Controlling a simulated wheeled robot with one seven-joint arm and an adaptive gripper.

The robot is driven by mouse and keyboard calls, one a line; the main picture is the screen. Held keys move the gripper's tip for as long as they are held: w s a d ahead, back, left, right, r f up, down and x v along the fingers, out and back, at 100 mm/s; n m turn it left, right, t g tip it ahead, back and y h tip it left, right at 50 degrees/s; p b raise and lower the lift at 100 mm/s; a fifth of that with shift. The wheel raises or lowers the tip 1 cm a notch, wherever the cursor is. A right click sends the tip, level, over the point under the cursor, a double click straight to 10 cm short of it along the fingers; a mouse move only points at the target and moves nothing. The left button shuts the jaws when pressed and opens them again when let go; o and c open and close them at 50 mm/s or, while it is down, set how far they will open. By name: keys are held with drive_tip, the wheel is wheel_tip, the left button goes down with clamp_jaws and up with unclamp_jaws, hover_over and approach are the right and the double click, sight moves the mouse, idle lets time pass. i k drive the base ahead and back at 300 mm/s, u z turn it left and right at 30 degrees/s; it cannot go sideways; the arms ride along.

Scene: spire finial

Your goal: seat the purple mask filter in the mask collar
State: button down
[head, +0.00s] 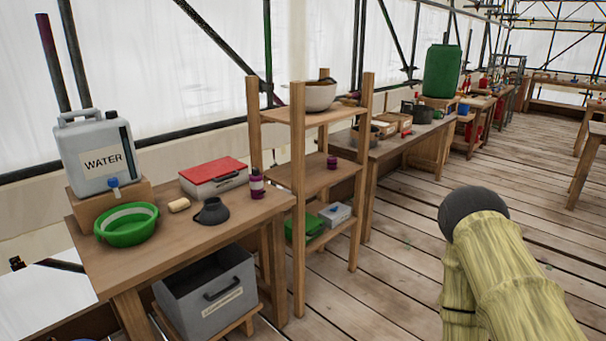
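A dark grey mask (212,212) lies on the wooden table at the left, its narrower round collar upward. A small purple cylinder (332,161), which looks like the mask filter, stands on the middle board of the wooden shelf. A purple bottle-like thing with a pale band (257,186) stands at the table's right side; it is too small to tell exactly what it is. The mask and the purple cylinder are apart. My gripper is not in view.
The table (180,247) also holds a water canister (92,160), green basin (127,224), tan roll (179,205) and red-lidded box (214,177). A grey bin (207,295) is below. Shelf posts (298,200) flank the boards. Plank floor (400,250) is open at right.

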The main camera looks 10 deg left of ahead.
sight(213, 212)
drive_tip(key=z, duration=0.1)
drive_tip(key=i, duration=1.15)
drive_tip(key=u, duration=0.15)
